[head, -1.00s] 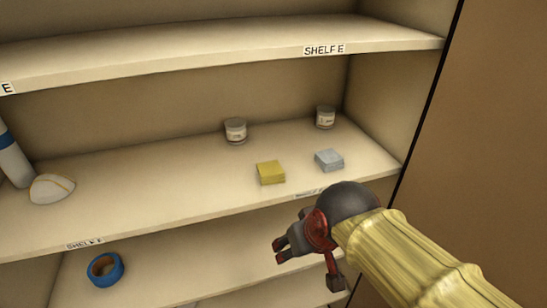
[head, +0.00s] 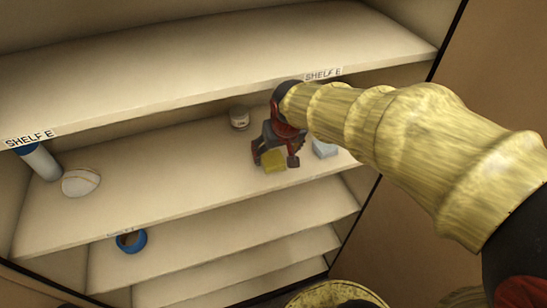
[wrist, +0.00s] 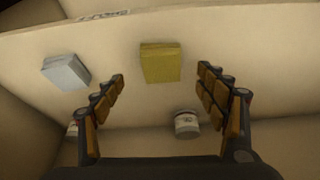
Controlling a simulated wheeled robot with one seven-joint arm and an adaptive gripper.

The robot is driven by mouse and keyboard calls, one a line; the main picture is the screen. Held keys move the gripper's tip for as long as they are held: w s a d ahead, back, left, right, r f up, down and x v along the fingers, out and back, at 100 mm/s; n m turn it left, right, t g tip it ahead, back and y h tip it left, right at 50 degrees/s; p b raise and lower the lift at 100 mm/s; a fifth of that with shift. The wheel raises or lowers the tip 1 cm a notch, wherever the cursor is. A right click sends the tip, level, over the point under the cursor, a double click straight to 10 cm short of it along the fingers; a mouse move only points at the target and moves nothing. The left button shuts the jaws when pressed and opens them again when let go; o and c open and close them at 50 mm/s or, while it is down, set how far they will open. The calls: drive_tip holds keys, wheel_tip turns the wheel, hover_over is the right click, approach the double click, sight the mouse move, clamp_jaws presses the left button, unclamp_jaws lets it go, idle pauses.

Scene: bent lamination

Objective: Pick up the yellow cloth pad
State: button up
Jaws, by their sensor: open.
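The yellow cloth pad (head: 274,160) is a small square block lying on the middle shelf, near its front edge. In the head view my gripper (head: 275,158) is at the pad and covers part of it. In the wrist view the yellow pad (wrist: 161,62) shows between and just beyond the tips of my gripper (wrist: 160,72). The fingers are spread wide apart with nothing between them touching the pad, so the gripper is open and empty.
A light blue-grey pad (wrist: 66,72) lies beside the yellow one, also in the head view (head: 324,148). A jar (head: 239,118) stands behind. A white dome-shaped item (head: 81,182) and a bottle (head: 40,162) are at left. The upper shelf (head: 200,75) overhangs; blue tape (head: 131,241) sits below.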

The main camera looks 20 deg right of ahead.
sight(274, 159)
drive_tip(key=p+x, duration=0.1)
drive_tip(key=x, duration=0.5)
drive_tip(key=shift+w, duration=0.15)
drive_tip(key=shift+c, duration=1.3)
drive_tip(key=c, duration=0.9)
